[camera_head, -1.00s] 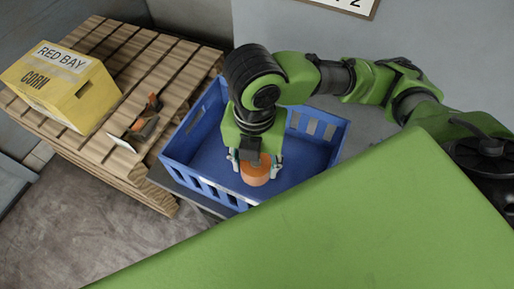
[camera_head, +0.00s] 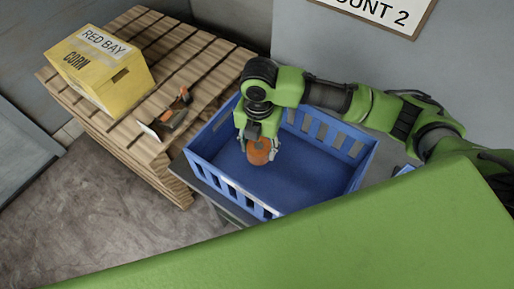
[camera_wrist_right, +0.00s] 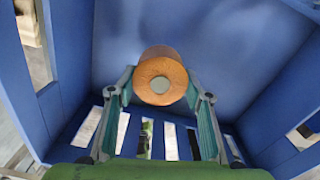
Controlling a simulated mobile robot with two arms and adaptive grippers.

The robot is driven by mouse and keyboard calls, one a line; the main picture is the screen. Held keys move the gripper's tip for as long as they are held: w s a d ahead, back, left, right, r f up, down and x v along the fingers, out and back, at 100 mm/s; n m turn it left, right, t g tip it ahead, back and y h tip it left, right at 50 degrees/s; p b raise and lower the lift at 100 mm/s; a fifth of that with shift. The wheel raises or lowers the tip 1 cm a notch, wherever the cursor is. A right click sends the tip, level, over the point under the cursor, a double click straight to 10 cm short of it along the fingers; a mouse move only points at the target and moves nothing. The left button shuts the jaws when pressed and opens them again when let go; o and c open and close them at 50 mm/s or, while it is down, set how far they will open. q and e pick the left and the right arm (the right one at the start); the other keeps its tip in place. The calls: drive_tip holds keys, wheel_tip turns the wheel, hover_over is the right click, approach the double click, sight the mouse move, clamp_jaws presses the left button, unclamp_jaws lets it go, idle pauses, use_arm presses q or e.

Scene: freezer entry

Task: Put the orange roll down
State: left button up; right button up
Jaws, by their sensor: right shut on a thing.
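The orange roll (camera_head: 259,154) is a short cylinder with a pale core, which faces the camera in the right wrist view (camera_wrist_right: 160,80). My right gripper (camera_head: 259,147) is shut on it, with a finger on each side (camera_wrist_right: 160,92). Gripper and roll are over the left part of the blue crate (camera_head: 316,196). The crate's blue floor shows behind the roll in the right wrist view. I cannot tell whether the roll touches the floor. My left gripper is not in view.
A wooden pallet stack (camera_head: 187,65) stands left of the crate. It holds a yellow box (camera_head: 97,72) marked RED BAY CORN and a tool with an orange handle (camera_head: 168,118). A sign (camera_head: 385,12) hangs on the wall behind. The crate's right part is empty.

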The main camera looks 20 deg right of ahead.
sight(257, 152)
drive_tip(key=shift+w+f, duration=0.7)
drive_tip(key=shift+f, duration=0.2)
wheel_tip(257, 152, down, 3)
drive_tip(key=shift+w+r+p, duration=0.1)
drive_tip(key=shift+p, duration=0.85)
drive_tip(key=shift+f, duration=0.2)
drive_tip(key=shift+f, duration=0.1)
drive_tip(key=shift+f, duration=0.1)
drive_tip(key=o, duration=1.2)
